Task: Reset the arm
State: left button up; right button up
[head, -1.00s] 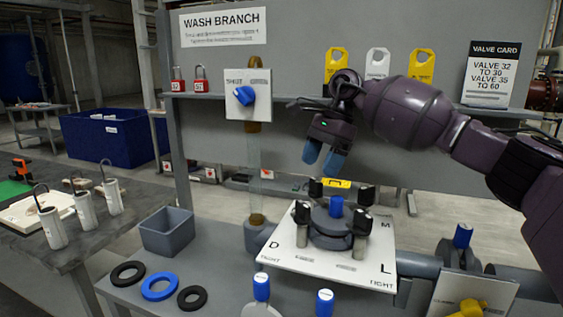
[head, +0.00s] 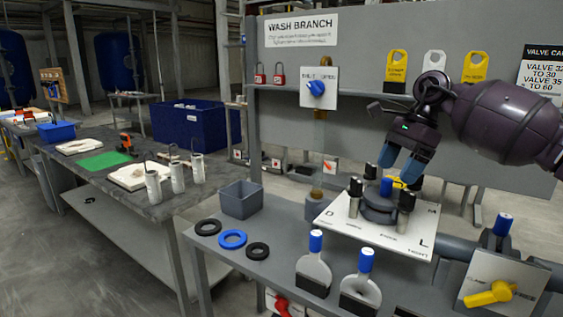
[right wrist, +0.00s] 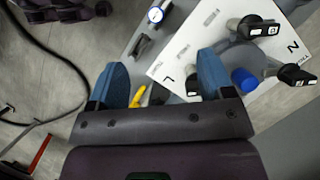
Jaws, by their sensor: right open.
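My right gripper (head: 401,160) hangs from the right arm, above and behind the flange assembly (head: 380,208) on its white lettered plate (head: 340,217). Its two blue fingers are apart with nothing between them. In the right wrist view my right gripper (right wrist: 165,82) is also open and empty, with the plate (right wrist: 188,50) and its black-knobbed clamps beyond the fingertips. A blue-capped post (head: 386,187) stands in the middle of the flange. My left gripper is in neither view.
The grey bench holds a grey bin (head: 241,200), black rings and a blue ring (head: 232,239), and blue-handled paddles (head: 313,265). A yellow-handled valve (head: 490,293) is at right. A panel with a blue knob (head: 316,88) stands behind. A dark table (head: 110,185) is left.

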jog(key=s+a+f+m+t+y, duration=0.4)
jog(key=a+f+m+y, duration=0.3)
jog(key=a+f+m, duration=0.15)
jog(key=s+a+f+m+t+y, duration=0.4)
jog(key=a+f+m+y, duration=0.3)
jog(key=a, duration=0.3)
jog(key=s+d+f+m+t+h, duration=0.4)
jog(key=s+d+f+m+h, duration=0.35)
jog(key=m, duration=0.75)
jog(key=s+d+f+m+t+h, duration=0.3)
jog(key=s+d+f+m+h, duration=0.35)
jog(key=m+h, duration=0.65)
jog(key=s+d+f+m+g, duration=0.3)
jog(key=s+m+g, duration=0.1)
jog(key=s, duration=0.5)
jog(key=s+d+f+m+g+y, duration=0.1)
jog(key=s+d+f+m+g, duration=0.2)
jog(key=s, duration=0.5)
jog(key=s+d+f+m+g, duration=0.2)
jog(key=s+f+m+g, duration=0.3)
jog(key=s, duration=0.4)
jog(key=w+f+t+y+p, duration=0.1)
jog(key=w+f+t, duration=0.4)
jog(key=w+t, duration=0.4)
jog(key=shift+w+a, duration=0.25)
jog(key=shift+w, duration=0.05)
